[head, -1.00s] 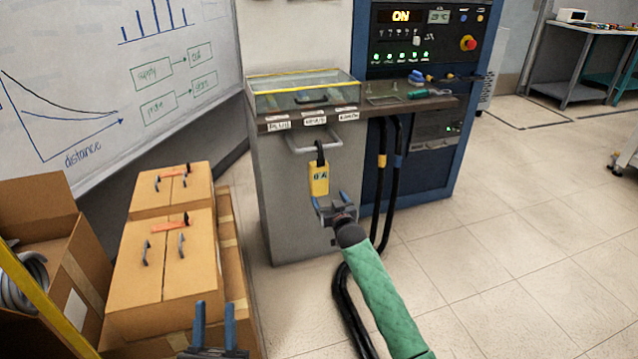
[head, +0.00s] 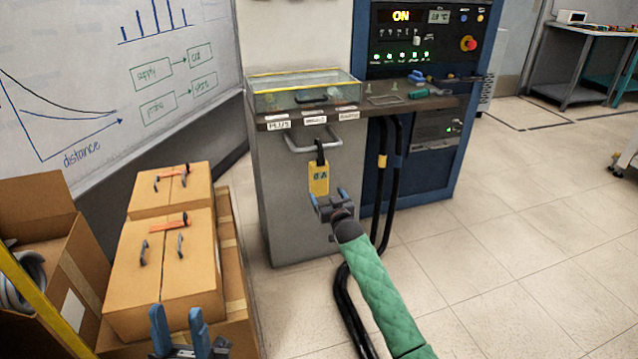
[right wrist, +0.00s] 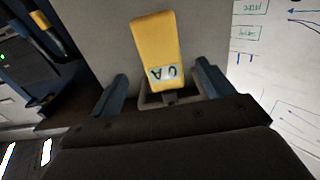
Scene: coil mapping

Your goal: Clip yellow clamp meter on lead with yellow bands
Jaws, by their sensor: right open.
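The yellow clamp meter (head: 319,180) hangs upright from the grey bar handle (head: 312,146) on the cabinet front. It also shows in the right wrist view (right wrist: 157,45), with "0 A" on its display. My right gripper (head: 328,197) is open just below the meter. A black lead with a yellow band (head: 382,161) hangs to the right of the meter, beside another black lead. My left gripper (head: 178,318) is open and empty at the bottom left.
The grey cabinet (head: 285,205) carries a glass-lidded case (head: 305,88) on top. The blue control rack (head: 450,180) stands behind the leads. Cardboard boxes (head: 140,285) fill the left side near my left gripper. The floor (head: 520,250) to the right is clear.

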